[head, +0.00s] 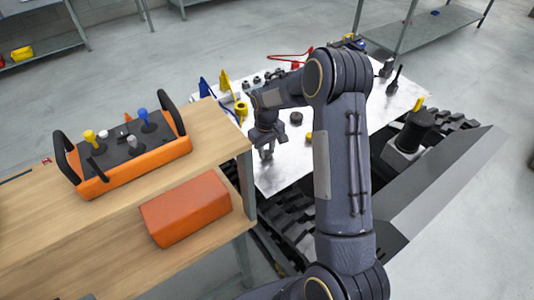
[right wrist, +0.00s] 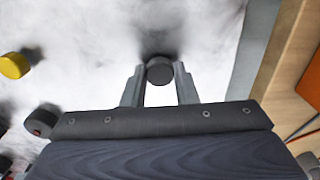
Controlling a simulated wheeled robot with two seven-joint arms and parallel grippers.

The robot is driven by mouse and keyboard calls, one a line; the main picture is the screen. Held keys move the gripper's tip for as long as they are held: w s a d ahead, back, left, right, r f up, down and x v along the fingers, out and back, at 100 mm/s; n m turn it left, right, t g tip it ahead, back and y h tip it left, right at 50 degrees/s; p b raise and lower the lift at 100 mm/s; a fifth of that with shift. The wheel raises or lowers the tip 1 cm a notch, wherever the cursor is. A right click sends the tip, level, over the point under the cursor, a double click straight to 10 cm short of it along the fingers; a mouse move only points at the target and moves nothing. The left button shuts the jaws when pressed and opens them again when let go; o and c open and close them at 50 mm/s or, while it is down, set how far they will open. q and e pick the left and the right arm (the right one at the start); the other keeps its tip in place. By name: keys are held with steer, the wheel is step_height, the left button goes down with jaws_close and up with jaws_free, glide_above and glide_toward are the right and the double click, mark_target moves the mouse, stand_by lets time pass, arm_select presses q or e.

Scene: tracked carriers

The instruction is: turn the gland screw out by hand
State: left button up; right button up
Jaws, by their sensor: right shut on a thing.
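My right gripper (head: 267,153) points down over the left part of the pale metal plate (head: 283,172). In the right wrist view its two fingers (right wrist: 159,78) are shut on a dark grey round piece (right wrist: 160,69), one finger on each side. This piece may be the gland screw; its threads and underside are hidden. In the head view the fingers and arm hide most of it. My left gripper is not in view.
A wooden bench (head: 115,245) with an orange control box (head: 150,170) and an orange case (head: 185,209) stands left of the plate. A black disc (head: 296,118), a yellow cylinder (head: 241,108) and small dark fittings (head: 257,80) stand on the plate. Black tracks (head: 290,215) lie below.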

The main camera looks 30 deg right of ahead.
steer(key=shift+n, duration=0.6)
steer(key=n, duration=0.4)
steer(key=shift+n, duration=0.4)
steer(key=n, duration=0.5)
steer(key=shift+s, duration=0.1)
steer(key=o, duration=0.8)
